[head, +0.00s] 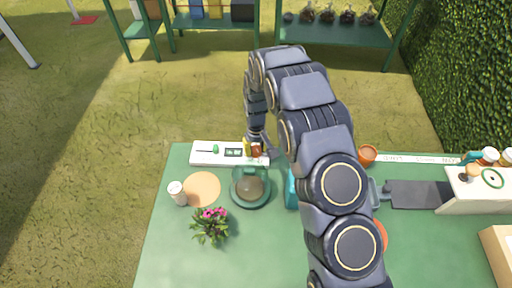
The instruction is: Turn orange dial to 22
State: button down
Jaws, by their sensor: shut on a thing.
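A white control panel (203,157) lies along the far edge of the green table. It carries a green-tipped lever, a small dark display (233,153), a yellow part (247,146) and the orange dial (256,149) near its right end. My gripper (261,150) reaches down at the dial from behind and is shut on it. The fingers are small and partly hidden by my arm. The number on the dial or display is too small to read.
A green-rimmed bowl (250,203) stands just in front of the panel. A potted pink flower (211,228), a white jar (177,192) and a peach disc (203,189) are at left. A terracotta pot (367,155) and a dark tray (418,195) are at right.

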aim_at(256, 149)
jog(key=shift+f+m, duration=0.1)
jog(key=shift+m, duration=0.5)
jog(key=c, duration=0.6)
grip_release()
notch_tip(256, 149, up, 12)
dwell(0.4)
